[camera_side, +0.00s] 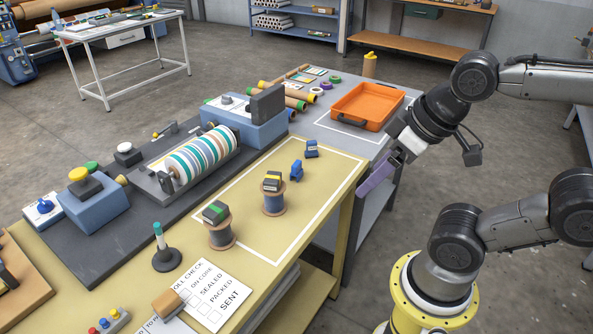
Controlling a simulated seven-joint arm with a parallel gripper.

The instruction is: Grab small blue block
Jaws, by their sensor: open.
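Two small blue block-like pieces are on the yellow table (325,195), inside a white outlined area. One blue piece (296,171) stands nearer the middle; the other blue piece (311,149) is a little farther back, near the outline's far edge. They are apart, and their fine shape is too small to tell. My gripper (376,178) is open, with purple fingers, in the air to the right of both pieces by the table's right edge. It touches neither piece.
Two spools, a green-topped spool (220,226) and a yellow-topped spool (274,193), stand left of the blue pieces. An orange tray (367,106) sits behind on the grey table. A striped roller (202,152) lies left. The outlined area's right side is clear.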

